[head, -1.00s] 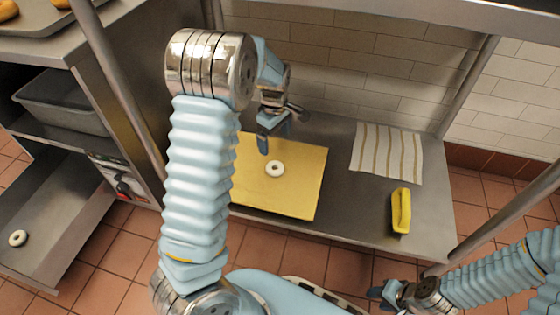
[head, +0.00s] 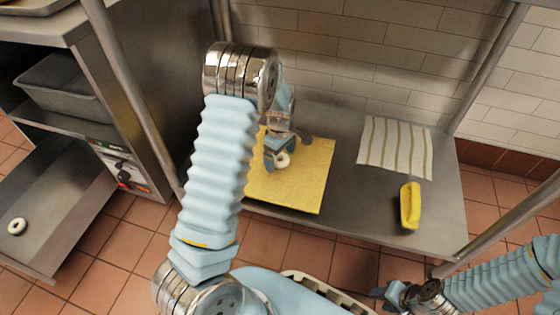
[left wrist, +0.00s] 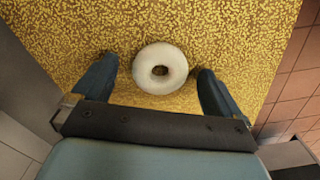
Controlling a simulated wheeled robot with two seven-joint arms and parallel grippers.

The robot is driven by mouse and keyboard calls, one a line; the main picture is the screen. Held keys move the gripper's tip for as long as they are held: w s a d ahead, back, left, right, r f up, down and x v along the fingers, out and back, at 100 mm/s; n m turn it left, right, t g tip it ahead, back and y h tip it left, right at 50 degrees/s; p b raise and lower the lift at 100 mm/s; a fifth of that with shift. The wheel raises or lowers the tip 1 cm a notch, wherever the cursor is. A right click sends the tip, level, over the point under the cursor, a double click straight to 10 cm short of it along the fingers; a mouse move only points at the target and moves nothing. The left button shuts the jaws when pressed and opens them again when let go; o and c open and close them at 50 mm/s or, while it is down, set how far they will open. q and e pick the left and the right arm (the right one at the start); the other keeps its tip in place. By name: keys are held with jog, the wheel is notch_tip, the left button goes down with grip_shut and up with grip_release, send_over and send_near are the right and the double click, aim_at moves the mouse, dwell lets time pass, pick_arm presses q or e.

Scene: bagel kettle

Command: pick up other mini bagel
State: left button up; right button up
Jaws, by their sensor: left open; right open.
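A pale mini bagel (head: 283,160) lies on the yellow board (head: 300,190) on the steel table. In the left wrist view the bagel (left wrist: 160,69) lies flat between the tips of my open left gripper (left wrist: 155,88), with a gap on each side. In the head view my left gripper (head: 284,150) partly hides the bagel. Another mini bagel (head: 17,227) lies in the low steel tray at the far left. My right gripper (head: 391,296) is open and empty at the lower right, off the table's front.
A striped cloth (head: 396,147) and a yellow object (head: 410,205) lie on the right of the steel table (head: 345,195). A grey bin (head: 65,88) sits on a shelf at the left. A metal post stands left of my left arm.

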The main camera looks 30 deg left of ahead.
pick_arm(q)
jog(key=c, duration=1.1)
jog(key=shift+r, duration=0.2)
